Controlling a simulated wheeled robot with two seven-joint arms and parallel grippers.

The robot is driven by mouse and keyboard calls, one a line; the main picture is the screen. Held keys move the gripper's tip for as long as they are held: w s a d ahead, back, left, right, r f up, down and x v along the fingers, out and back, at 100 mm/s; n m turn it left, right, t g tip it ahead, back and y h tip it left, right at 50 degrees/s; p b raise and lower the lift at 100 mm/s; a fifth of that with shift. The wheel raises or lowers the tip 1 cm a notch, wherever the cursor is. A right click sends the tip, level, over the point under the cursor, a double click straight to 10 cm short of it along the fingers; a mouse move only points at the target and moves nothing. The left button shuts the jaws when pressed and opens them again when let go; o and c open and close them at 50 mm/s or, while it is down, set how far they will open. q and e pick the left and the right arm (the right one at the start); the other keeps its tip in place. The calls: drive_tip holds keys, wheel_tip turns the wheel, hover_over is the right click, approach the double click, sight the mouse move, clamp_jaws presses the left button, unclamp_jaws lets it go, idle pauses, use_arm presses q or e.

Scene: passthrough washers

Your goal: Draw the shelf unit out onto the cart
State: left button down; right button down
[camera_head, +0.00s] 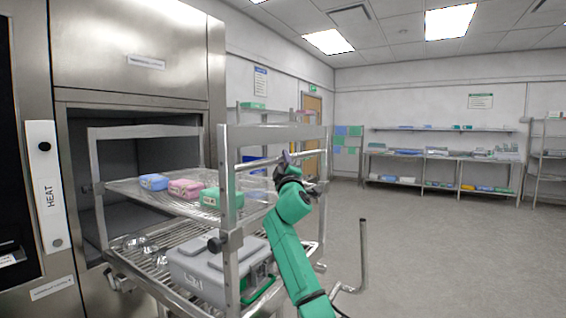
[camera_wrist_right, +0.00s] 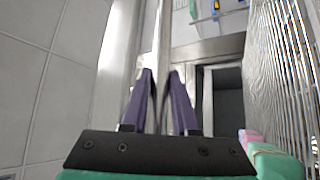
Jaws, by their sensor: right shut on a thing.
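The metal shelf unit (camera_head: 230,190) stands in front of the open washer chamber (camera_head: 85,150), its far end at the opening. How much of it is still inside is hard to tell. Its upper shelf holds a blue pack (camera_head: 153,182), a pink pack (camera_head: 185,188) and a green pack (camera_head: 212,198). A grey case (camera_head: 210,270) sits on the lower shelf. My right gripper (camera_head: 286,160) is shut on the unit's near crossbar (camera_head: 258,164). In the right wrist view the bar (camera_wrist_right: 163,45) runs between the purple fingers (camera_wrist_right: 160,100). The cart shows only partly, with its handle (camera_head: 363,250) at the right. My left gripper is out of view.
A white panel marked HEAT (camera_head: 48,190) stands left of the chamber opening. Open grey floor (camera_head: 440,250) lies to the right. Steel tables (camera_head: 440,160) with packs stand along the far wall, and a rack (camera_head: 545,160) stands at the far right.

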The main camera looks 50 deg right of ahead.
drive_tip(key=shift+s+r, duration=0.35)
drive_tip(key=shift+r, duration=0.15)
drive_tip(key=c, duration=0.7)
unclamp_jaws()
drive_tip(key=shift+c, duration=0.2)
drive_tip(key=shift+o, duration=0.3)
drive_tip(key=shift+s+d+f, duration=0.1)
drive_tip(key=shift+f, duration=0.15)
drive_tip(key=b+v, duration=0.6)
drive_tip(key=v, duration=0.8)
drive_tip(key=shift+a+b, duration=0.3)
drive_tip(key=shift+f, duration=0.1)
